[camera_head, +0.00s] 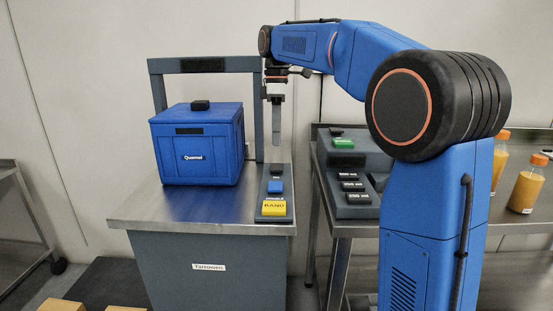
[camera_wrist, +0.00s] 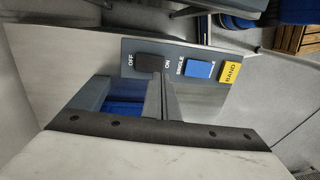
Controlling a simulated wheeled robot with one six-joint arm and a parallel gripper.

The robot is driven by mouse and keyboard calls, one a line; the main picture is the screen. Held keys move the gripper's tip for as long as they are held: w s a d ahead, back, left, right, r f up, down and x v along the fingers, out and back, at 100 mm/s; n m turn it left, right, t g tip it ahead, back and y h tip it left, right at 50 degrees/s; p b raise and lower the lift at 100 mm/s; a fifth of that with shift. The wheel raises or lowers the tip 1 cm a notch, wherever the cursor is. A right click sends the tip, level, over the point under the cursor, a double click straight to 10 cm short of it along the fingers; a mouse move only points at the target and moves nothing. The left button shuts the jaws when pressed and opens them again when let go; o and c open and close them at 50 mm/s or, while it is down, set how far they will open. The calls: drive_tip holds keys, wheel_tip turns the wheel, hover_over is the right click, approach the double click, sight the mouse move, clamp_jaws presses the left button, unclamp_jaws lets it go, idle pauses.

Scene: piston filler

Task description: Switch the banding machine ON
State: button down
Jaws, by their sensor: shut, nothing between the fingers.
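The banding machine (camera_head: 150,210) has a metal top, a dark arch and a grey control panel (camera_head: 262,211) at its right edge. At the panel's far end is a small black switch (camera_head: 277,170). In the wrist view the black switch (camera_wrist: 149,62) lies between the labels OFF and ON. My gripper (camera_head: 276,158) is shut and empty, pointing down just above the panel's far end. In the wrist view my fingertips (camera_wrist: 157,80) appear close to the black switch, by its lower edge. I cannot tell whether they touch it or which way it is set.
A blue switch (camera_head: 275,186) and a yellow BAND button (camera_head: 274,207) sit nearer on the same panel. A blue crate (camera_head: 196,165) stands left, under the arch (camera_head: 158,90). Another grey control unit (camera_head: 350,210) and orange bottles (camera_head: 526,190) stand on the table at right.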

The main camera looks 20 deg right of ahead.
sight(276, 168)
drive_tip(key=shift+s+a+f, duration=0.1)
drive_tip(key=shift+s+f, duration=0.05)
drive_tip(key=shift+f, duration=1)
drive_tip(key=shift+s+f, duration=0.15)
drive_tip(key=shift+f, duration=1.05)
drive_tip(key=shift+s+a+f, duration=0.1)
drive_tip(key=shift+s+f, duration=0.05)
drive_tip(key=shift+f, duration=1)
drive_tip(key=shift+s+f, duration=0.1)
drive_tip(key=shift+f, duration=0.15)
drive_tip(key=shift+d, duration=0.1)
drive_tip(key=shift+w+d+r, duration=0.2)
drive_tip(key=shift+w+r, duration=0.1)
drive_tip(key=shift+w, duration=0.45)
wheel_tip(276, 168, up, 14)
drive_tip(key=s, duration=0.1)
drive_tip(key=shift+s+a, duration=0.3)
